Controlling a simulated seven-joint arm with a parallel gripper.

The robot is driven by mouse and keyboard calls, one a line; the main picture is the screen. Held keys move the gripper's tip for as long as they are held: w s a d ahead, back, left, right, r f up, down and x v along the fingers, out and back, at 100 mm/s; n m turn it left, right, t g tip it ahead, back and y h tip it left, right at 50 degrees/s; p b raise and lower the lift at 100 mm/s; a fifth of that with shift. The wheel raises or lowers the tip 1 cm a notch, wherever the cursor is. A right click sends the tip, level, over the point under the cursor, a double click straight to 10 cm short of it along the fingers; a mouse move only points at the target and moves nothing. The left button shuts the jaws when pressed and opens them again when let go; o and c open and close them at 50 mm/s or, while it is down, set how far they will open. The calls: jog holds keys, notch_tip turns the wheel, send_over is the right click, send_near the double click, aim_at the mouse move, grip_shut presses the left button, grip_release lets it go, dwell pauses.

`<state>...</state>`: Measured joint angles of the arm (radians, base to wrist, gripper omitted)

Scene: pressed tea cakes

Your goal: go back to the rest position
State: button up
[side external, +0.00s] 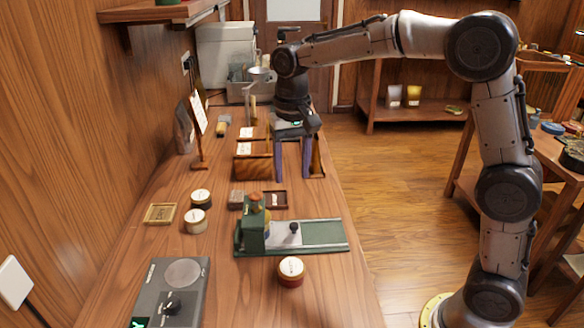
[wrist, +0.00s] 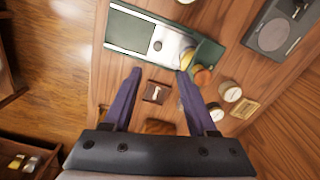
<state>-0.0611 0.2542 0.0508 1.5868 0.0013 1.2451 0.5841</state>
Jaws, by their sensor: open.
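My gripper (side external: 292,176) is above the wooden counter (side external: 235,285), over its middle to far part, pointing down. Its two purple fingers are spread apart with nothing between them, and they also show in the wrist view (wrist: 160,76). In the side view they stand beside a wooden box with labelled cards (side external: 253,168). A small dark tray (side external: 277,199) lies nearer the camera than the fingers. In the wrist view this tray (wrist: 156,92) appears between the fingers, below them. Whether the fingertips touch anything cannot be told.
A green press (side external: 252,232) with a sliding bed (side external: 322,236) stands nearer the camera. Several round tins (side external: 291,268) and a scale (side external: 172,292) are around it. A sign on a stand (side external: 199,130) rises at the left. The wall bounds the left side; open floor (side external: 390,180) lies right.

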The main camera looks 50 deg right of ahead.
jog(key=s+d+r+t, duration=0.2)
jog(key=s+r+t, duration=0.1)
jog(key=s+r, duration=0.8)
jog(key=s+f+n+t, duration=0.2)
jog(key=s+f+n, duration=0.4)
jog(key=s+f, duration=0.4)
jog(key=s, duration=0.4)
jog(key=shift+d+t, duration=0.3)
